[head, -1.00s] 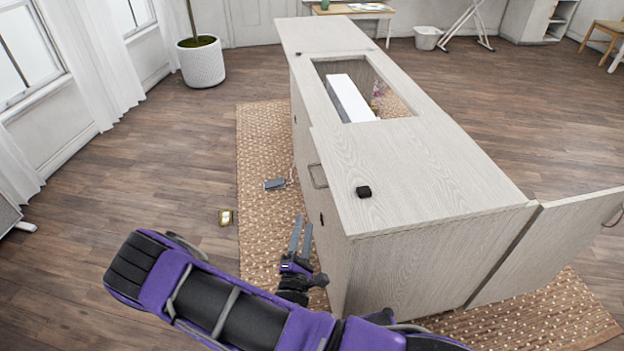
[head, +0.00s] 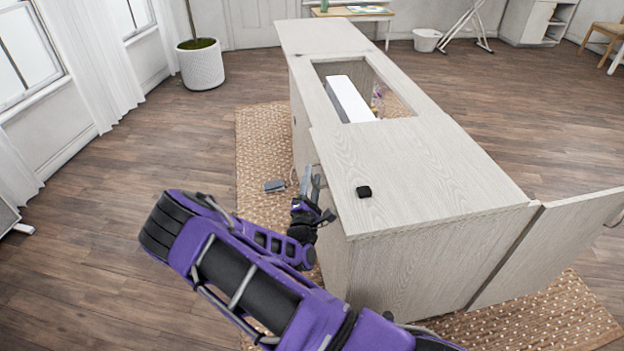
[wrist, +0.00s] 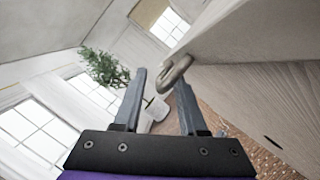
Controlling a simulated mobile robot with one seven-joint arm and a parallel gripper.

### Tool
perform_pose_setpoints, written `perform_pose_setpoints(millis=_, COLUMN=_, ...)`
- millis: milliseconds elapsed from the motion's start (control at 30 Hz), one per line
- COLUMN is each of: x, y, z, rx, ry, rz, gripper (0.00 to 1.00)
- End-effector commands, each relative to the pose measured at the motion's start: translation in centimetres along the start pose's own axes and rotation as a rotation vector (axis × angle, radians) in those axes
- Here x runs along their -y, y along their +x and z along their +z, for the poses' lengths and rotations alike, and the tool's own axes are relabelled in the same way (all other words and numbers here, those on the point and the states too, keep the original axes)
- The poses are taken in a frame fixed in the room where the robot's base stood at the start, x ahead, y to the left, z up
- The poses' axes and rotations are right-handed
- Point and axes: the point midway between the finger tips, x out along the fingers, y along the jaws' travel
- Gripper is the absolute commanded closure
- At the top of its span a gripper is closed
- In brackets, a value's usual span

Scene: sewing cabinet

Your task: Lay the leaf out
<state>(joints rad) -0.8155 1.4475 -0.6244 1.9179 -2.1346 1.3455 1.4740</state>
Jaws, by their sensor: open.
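The pale wood cabinet (head: 400,275) stands on a woven rug, with an opening in its top. A flat top panel, seemingly the leaf (head: 430,165), lies over the near end of the cabinet top, its edge slightly raised. My gripper (head: 311,173) is open beside the cabinet's left side, near the top edge. In the wrist view a grey rounded handle (wrist: 174,73) shows by the right fingertip of my gripper (wrist: 160,76); I cannot tell whether they touch. My gripper hides this handle in the head view.
A door panel (head: 545,245) stands open at the cabinet's near right. A white box-like piece (head: 348,98) shows in the opening. A grey device (head: 275,185) lies on the rug (head: 262,140) left of the cabinet.

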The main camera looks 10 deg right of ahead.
Motion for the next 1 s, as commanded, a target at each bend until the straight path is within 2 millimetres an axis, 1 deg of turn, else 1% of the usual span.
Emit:
perform_pose_setpoints(millis=167, x=-0.02, y=-0.01, z=0.01, rx=0.000, ry=0.000, rz=0.000, gripper=0.59)
perform_pose_setpoints(millis=300, x=-0.02, y=-0.02, z=0.01, rx=0.000, ry=0.000, rz=0.000, gripper=0.84)
perform_pose_setpoints(millis=400, x=-0.02, y=-0.03, z=0.00, rx=0.000, ry=0.000, rz=0.000, gripper=1.00)
perform_pose_setpoints(millis=1000, x=-0.01, y=-0.06, z=0.00, rx=0.000, ry=0.000, rz=0.000, gripper=1.00)
